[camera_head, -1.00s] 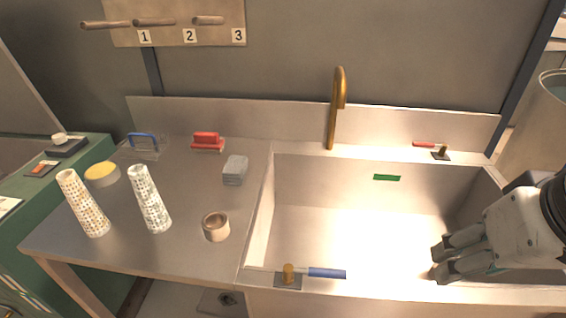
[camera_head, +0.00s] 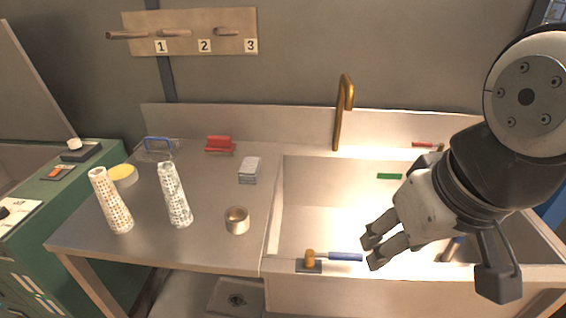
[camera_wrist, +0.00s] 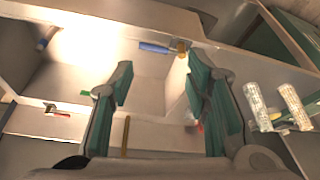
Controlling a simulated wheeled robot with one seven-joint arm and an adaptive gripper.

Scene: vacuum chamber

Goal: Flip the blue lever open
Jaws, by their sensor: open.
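The blue lever (camera_head: 345,256) lies flat along the front rim of the sink, extending right from a brass pivot (camera_head: 310,259) on a dark plate. In the wrist view the lever (camera_wrist: 158,47) shows beyond the fingertips, with its pivot (camera_wrist: 182,46) at its right end. My gripper (camera_head: 371,253) is open, with its fingertips just right of the lever's free end in the head view. In the wrist view my gripper (camera_wrist: 160,70) has its fingers spread and nothing between them. I cannot tell whether a finger touches the lever.
The sink basin (camera_head: 320,200) has a brass faucet (camera_head: 343,110) at its back. A red lever (camera_head: 424,145) sits on the back rim. A cup (camera_head: 237,220) and two white perforated cylinders (camera_head: 112,205) (camera_head: 175,195) stand on the left counter. The front rim near the blue lever is uncluttered.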

